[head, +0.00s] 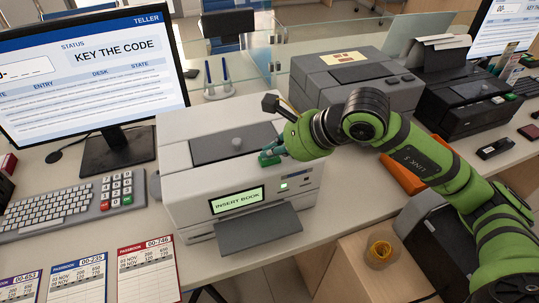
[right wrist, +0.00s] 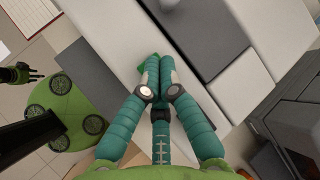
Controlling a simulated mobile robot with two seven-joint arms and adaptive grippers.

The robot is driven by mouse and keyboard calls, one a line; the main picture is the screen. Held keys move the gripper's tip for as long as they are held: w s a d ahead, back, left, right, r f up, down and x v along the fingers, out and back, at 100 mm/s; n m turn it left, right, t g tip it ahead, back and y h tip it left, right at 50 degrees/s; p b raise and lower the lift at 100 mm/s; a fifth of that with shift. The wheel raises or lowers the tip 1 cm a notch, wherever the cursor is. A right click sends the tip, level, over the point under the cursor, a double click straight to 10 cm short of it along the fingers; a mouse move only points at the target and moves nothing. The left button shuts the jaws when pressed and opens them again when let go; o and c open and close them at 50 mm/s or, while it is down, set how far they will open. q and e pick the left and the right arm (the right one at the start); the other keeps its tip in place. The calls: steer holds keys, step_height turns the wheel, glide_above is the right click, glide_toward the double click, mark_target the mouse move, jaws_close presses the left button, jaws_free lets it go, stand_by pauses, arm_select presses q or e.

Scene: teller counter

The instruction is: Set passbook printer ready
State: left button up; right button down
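The passbook printer (head: 195,190) is a pale grey box on the counter. Passbooks with purple, blue (head: 78,278) and red (head: 147,268) headers lie at the front left.
A monitor (head: 90,70) reading KEY THE CODE and a keyboard (head: 50,210) with keypad (head: 121,190) stand left. A grey machine (head: 360,82) and a black printer (head: 465,100) stand right. A tape roll (head: 381,250) sits on a lower wooden surface. Glass panels stand behind.

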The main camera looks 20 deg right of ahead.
mark_target(273, 160)
steer(key=shift+r, duration=0.75)
steer(key=shift+r+p, duration=0.15)
steer(key=shift+p, duration=0.2)
steer(key=shift+r+p, duration=1.3)
steer(key=shift+r, duration=1.1)
steer(key=shift+f, duration=0.1)
